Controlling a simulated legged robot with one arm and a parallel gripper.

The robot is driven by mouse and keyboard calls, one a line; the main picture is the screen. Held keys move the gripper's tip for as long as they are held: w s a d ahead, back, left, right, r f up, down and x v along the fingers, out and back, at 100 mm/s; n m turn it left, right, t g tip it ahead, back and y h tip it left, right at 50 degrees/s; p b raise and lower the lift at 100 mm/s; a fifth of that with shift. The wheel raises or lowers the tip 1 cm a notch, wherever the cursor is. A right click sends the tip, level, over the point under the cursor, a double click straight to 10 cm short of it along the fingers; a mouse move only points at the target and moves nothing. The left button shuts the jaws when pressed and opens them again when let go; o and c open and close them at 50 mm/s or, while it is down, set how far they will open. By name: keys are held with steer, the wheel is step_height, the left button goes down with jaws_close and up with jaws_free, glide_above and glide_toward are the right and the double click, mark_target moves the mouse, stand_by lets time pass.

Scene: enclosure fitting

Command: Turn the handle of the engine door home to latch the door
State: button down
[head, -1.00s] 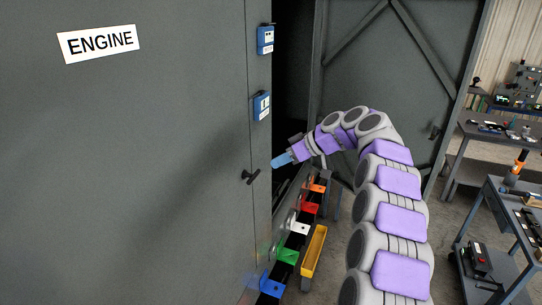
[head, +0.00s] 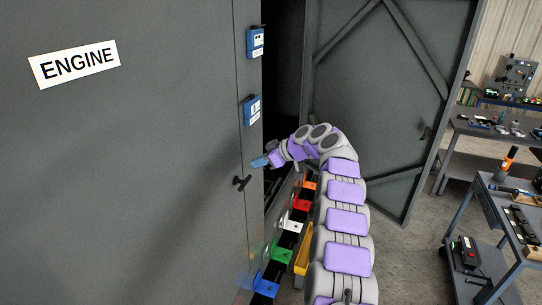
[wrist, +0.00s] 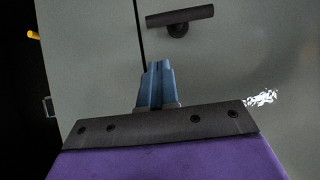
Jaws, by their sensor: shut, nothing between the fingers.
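The engine door (head: 150,180) is a large grey panel with an ENGINE label (head: 74,64), on the left of the head view. Its handle (head: 241,182) is a small dark T-shaped bar near the door's right edge. In the wrist view the handle (wrist: 180,17) lies nearly level at the top, beyond the fingertips. My gripper (head: 260,161) is just up and right of the handle in the head view. Its blue fingers (wrist: 158,68) are together and empty, apart from the handle.
Two blue boxes (head: 255,42) (head: 252,110) sit on the frame right of the door seam. A second grey door (head: 370,110) stands open behind my arm. Coloured brackets (head: 282,252) and a yellow tray (head: 303,262) lie below. Benches (head: 500,205) stand at the right.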

steer(key=shift+w+a+f+p, duration=0.1)
steer(key=shift+a+f, duration=0.15)
steer(key=shift+f, duration=0.55)
steer(key=shift+w+a+f+p, duration=0.15)
steer(key=shift+a+f, duration=0.15)
steer(key=shift+f, duration=0.45)
steer(key=shift+w+a+f+p, duration=0.1)
steer(key=shift+a+f, duration=0.15)
steer(key=shift+f, duration=0.55)
steer(key=shift+a, duration=0.1)
